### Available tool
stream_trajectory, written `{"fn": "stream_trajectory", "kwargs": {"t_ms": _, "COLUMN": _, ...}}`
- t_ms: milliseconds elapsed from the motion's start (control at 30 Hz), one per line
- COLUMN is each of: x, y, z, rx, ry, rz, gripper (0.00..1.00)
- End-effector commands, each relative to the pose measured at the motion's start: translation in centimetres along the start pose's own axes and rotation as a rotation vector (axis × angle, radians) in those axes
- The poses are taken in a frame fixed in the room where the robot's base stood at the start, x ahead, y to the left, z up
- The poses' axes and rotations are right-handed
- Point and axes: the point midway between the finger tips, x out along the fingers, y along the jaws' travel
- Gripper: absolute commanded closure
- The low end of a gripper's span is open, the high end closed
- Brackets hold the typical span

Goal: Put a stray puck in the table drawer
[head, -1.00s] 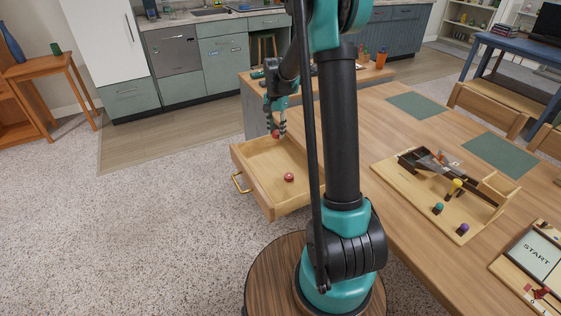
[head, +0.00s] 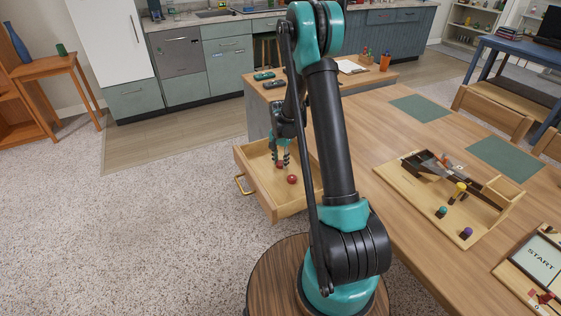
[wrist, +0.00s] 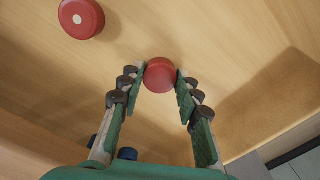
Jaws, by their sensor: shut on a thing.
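The table drawer (head: 259,176) is pulled out, with a brass handle on its front. My gripper (head: 280,163) is inside the drawer's outline, fingers pointing down. In the wrist view my gripper (wrist: 160,82) is shut on a red puck (wrist: 160,75), held between the two fingertips just above or on the drawer floor; I cannot tell which. The held puck shows only partly in the head view. A second red puck (head: 292,179) lies on the drawer floor to the right of my fingers; it shows at the upper left in the wrist view (wrist: 81,18), with a pale dot on top.
A long wooden table (head: 385,160) stands right of the drawer, bearing a wooden game board (head: 425,192) with small coloured pegs and green mats (head: 420,107). A START board (head: 538,262) lies at lower right. Carpet left of the drawer is clear.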

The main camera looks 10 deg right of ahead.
Motion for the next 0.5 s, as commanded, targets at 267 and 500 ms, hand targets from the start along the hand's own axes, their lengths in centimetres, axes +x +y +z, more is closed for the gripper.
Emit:
{"fn": "stream_trajectory", "kwargs": {"t_ms": 267, "x": 0.13, "y": 0.01, "z": 0.00, "rx": 0.000, "ry": 0.000, "rz": 0.000, "gripper": 0.83}}
{"fn": "stream_trajectory", "kwargs": {"t_ms": 500, "x": 0.25, "y": 0.01, "z": 0.01, "rx": 0.000, "ry": 0.000, "rz": 0.000, "gripper": 0.46}}
